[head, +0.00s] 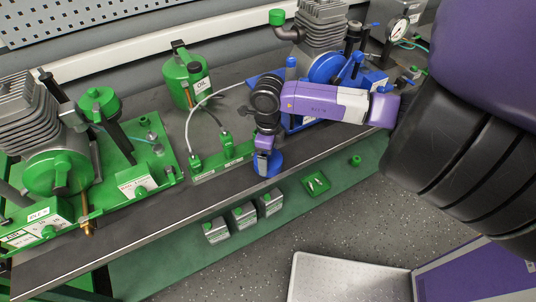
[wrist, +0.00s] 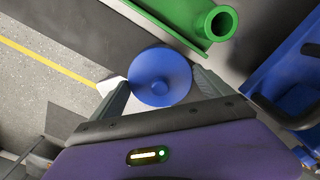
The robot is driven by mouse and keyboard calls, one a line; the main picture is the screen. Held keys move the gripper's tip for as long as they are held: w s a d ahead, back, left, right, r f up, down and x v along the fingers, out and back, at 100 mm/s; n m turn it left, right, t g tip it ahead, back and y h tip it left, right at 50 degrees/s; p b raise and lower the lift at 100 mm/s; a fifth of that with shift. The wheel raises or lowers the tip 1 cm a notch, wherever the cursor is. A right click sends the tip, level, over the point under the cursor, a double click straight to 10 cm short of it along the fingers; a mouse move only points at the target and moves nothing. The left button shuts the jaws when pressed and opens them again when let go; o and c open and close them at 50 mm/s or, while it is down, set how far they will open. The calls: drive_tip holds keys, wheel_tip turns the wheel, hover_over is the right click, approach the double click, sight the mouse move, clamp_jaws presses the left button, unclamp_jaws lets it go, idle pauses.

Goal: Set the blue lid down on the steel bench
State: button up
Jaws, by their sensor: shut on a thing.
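I cannot tell whether the lid touches the bench top.
A green fixture (head: 222,160) with a hose stands just left of my gripper, its pipe end (wrist: 221,23) close to the lid. A blue rig (head: 300,122) is on the right. A green oil can (head: 186,78) stands behind. Small boxes (head: 244,215) sit on the lower shelf.

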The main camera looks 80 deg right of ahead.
drive_tip(key=o, duration=1.1)
drive_tip(key=shift+r, duration=0.1)
